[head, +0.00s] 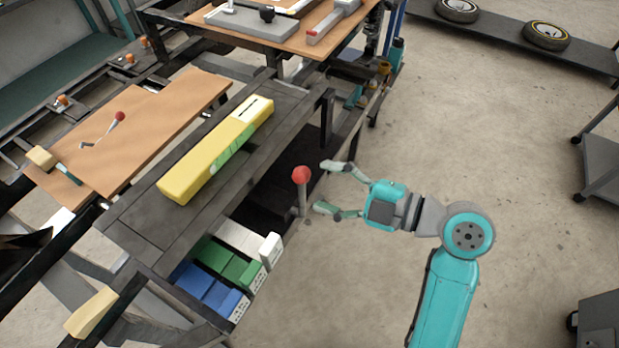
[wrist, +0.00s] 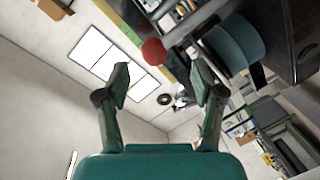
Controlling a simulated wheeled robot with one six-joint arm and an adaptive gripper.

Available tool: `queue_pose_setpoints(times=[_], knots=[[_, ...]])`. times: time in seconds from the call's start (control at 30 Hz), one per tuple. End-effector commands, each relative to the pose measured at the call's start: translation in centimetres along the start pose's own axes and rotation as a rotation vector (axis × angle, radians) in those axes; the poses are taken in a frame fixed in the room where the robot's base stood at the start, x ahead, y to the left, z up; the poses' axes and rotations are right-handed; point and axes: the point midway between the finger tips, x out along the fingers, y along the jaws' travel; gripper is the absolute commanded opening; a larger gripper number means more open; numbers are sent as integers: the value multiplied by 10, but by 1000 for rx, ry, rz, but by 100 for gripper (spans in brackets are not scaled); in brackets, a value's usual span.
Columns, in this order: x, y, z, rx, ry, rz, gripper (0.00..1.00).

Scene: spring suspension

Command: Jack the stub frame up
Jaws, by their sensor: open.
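A lever with a red ball knob (head: 300,175) on a grey stem stands upright beside the dark steel frame (head: 135,225). My gripper (head: 326,187) is open and empty just to the right of the knob, its fingers pointing left towards it. In the wrist view the red knob (wrist: 153,51) shows beyond the open fingertips (wrist: 160,78), between them and nearer the left one. I see a gap between the knob and the fingers, and no contact. I cannot tell which part is the stub frame or what the lever joins to below.
A yellow beam (head: 215,150) lies on the dark frame. Blue, green and white boxes (head: 228,262) sit below its near end. A wooden board (head: 160,115) with a smaller red-tipped lever (head: 119,117) is at the left. Open floor (head: 480,130) lies to the right.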

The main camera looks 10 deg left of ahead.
Motion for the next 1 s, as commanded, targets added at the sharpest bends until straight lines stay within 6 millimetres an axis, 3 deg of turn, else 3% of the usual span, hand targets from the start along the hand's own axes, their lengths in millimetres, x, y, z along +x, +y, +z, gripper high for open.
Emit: queue_pose_setpoints(times=[0.2, 0.4, 1.0], knots=[[-36, 0, 1, 0, -4, 2, 67], [-56, 0, 1, 2, -3, -1, 67], [-62, -1, 1, 1, -1, -2, 67]])
